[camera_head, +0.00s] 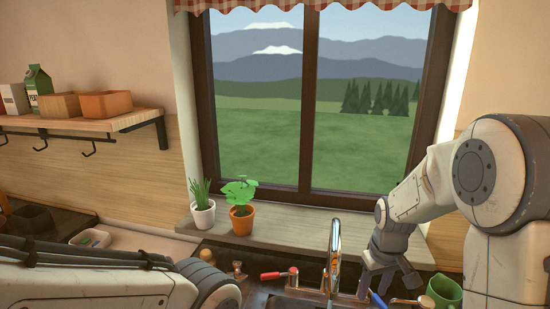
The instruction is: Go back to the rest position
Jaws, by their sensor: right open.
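My right arm comes in from the right and bends down over the sink. Its gripper (390,284) points downward with the fingers spread apart, and nothing shows between them. It is just right of the chrome faucet (333,258), near the blue-handled tap lever (378,300). The fingertips are close to the counter, but I cannot tell whether they touch anything. My left arm lies across the lower left, and its gripper is out of the picture.
A green mug (446,291) stands right of my right gripper. A red-handled lever (272,276) is left of the faucet. Two potted plants, one in a white pot (203,216) and one in an orange pot (242,221), stand on the windowsill (285,230). A shelf (90,121) holds boxes.

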